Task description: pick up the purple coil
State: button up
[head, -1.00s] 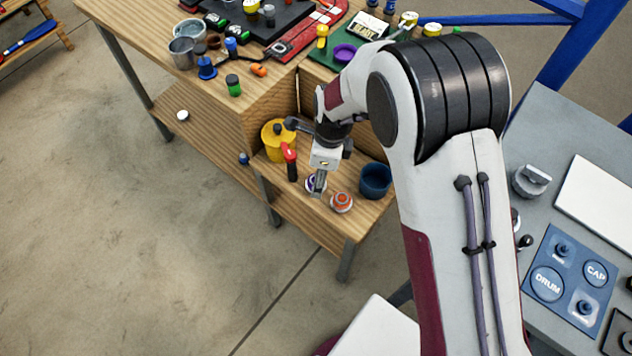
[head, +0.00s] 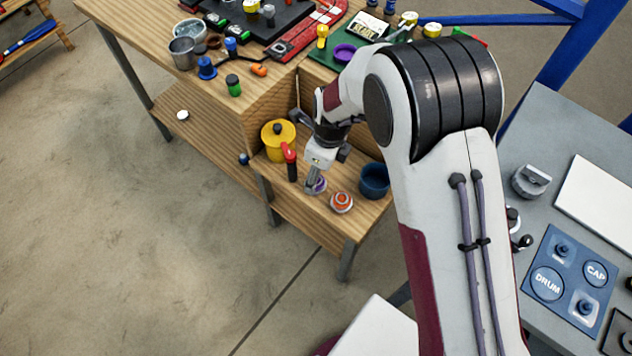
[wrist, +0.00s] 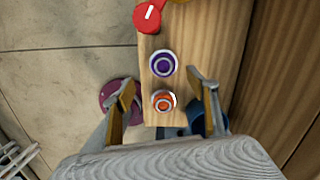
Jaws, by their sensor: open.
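The purple coil (head: 320,186) lies on the lower wooden shelf, partly hidden by my gripper (head: 311,184) in the head view. In the wrist view, the purple coil (wrist: 162,63) is a ring with a pale rim and a dark centre. My gripper (wrist: 162,82) is open and empty, with one finger on each side of the line of coils. The purple coil shows just beyond the fingertips, roughly midway between them. Whether the fingertips are level with it in height I cannot tell.
An orange coil (head: 341,202) sits close to the purple one and shows between the fingers in the wrist view (wrist: 163,101). A blue bowl (head: 374,182), a red-topped black post (head: 290,160) and a yellow pot (head: 278,140) stand nearby. The shelf's front edge is close.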

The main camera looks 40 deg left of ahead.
jog(key=shift+a+f, duration=0.1)
jog(key=shift+f, duration=0.7)
jog(key=shift+w+a+f, duration=0.15)
jog(key=shift+a+f, duration=0.1)
jog(key=shift+f, duration=0.55)
jog(key=shift+w+a+f, duration=0.15)
jog(key=shift+a+f, duration=0.1)
jog(key=shift+f, duration=0.55)
jog(key=shift+a+f, duration=0.1)
jog(key=shift+f, duration=0.85)
jog(key=c, duration=1.3)
